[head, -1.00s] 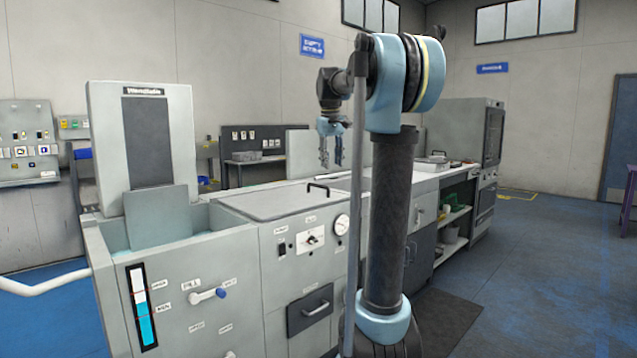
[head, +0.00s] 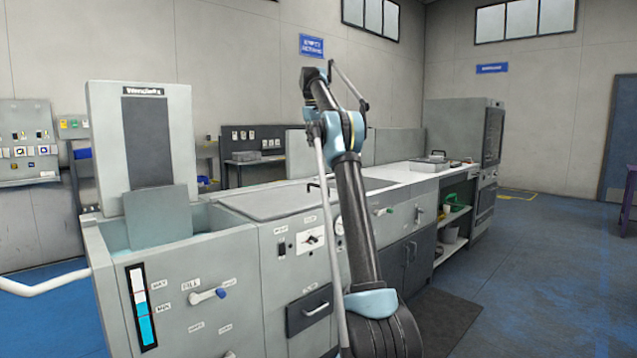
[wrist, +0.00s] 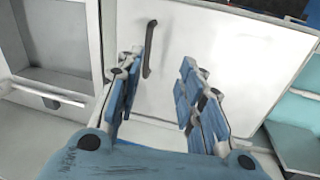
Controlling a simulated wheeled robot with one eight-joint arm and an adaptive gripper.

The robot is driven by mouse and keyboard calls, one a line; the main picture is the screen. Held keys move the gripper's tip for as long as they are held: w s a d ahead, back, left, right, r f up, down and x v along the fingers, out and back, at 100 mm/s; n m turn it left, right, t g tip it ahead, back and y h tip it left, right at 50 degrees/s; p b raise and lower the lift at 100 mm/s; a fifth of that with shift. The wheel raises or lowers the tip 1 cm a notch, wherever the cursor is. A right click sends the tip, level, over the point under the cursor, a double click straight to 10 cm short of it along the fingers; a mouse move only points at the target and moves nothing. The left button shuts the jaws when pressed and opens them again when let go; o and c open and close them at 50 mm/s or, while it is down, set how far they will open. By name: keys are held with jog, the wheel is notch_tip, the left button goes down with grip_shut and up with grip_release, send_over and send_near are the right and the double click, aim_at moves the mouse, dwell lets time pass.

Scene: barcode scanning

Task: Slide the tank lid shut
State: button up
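The tank lid (head: 262,203) is a flat grey panel lying over the right part of the tank. The tank's left part is uncovered and shows pale blue liquid (head: 115,238). The lid's dark bar handle (head: 314,184) is partly hidden by my arm in the head view. In the wrist view the lid (wrist: 215,50) looks white, with the handle (wrist: 150,48) standing on it. My gripper (wrist: 163,65) is open and empty above the lid, its fingers appearing on either side of the handle. I cannot tell how high it is. My arm hides it in the head view.
A tall grey machine housing (head: 155,120) stands behind the tank's open part.

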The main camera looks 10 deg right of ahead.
jog(key=w+f+n, duration=0.1)
jog(key=w+f, duration=0.3)
jog(key=w, duration=0.2)
jog(key=f, duration=0.5)
jog(key=w+d+f, duration=0.1)
jog(key=f, duration=0.5)
jog(key=d+f, duration=0.1)
jog(key=f, duration=0.4)
jog(key=shift+w+f, duration=0.25)
jog(key=shift+w, duration=0.05)
